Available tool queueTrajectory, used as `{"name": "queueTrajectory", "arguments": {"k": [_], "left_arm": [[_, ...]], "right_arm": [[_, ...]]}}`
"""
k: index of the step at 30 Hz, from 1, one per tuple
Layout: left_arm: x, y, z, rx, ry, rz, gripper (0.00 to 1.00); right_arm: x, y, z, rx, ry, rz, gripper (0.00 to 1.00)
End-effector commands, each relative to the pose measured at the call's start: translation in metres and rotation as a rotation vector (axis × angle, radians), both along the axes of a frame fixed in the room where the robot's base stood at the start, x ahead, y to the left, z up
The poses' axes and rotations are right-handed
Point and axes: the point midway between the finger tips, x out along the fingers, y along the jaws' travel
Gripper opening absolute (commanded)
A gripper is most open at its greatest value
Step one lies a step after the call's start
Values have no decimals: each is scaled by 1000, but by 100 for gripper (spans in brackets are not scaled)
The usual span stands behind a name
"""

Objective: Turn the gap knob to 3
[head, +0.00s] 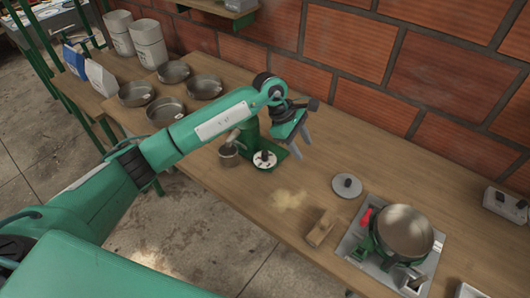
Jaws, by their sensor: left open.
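A round white dial with a black knob (264,158), which looks like the gap knob, sits at the front of a small green machine (249,134) on the wooden table. Its markings are too small to read. My left gripper (302,144) is open and empty, with its grey fingers pointing down just to the right of the knob, apart from it. My left arm passes over the machine and hides its upper part. My right gripper is not in view.
A metal cup (229,154) stands left of the knob. Several metal pans (204,87) lie at the back left. Spilled powder (288,199) lies in front; the table behind the lid is clear.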

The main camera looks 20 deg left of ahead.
Motion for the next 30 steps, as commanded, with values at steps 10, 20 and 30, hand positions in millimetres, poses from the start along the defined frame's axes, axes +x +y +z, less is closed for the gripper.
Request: {"name": "queueTrajectory", "arguments": {"k": [10,20,30], "left_arm": [[37,112,19,493,-7,-50,44],[36,116,-22,511,3,-53,44],[36,116,-91,508,1,-52,44]], "right_arm": [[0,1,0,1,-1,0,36],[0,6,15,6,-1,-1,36],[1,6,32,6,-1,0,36]]}}
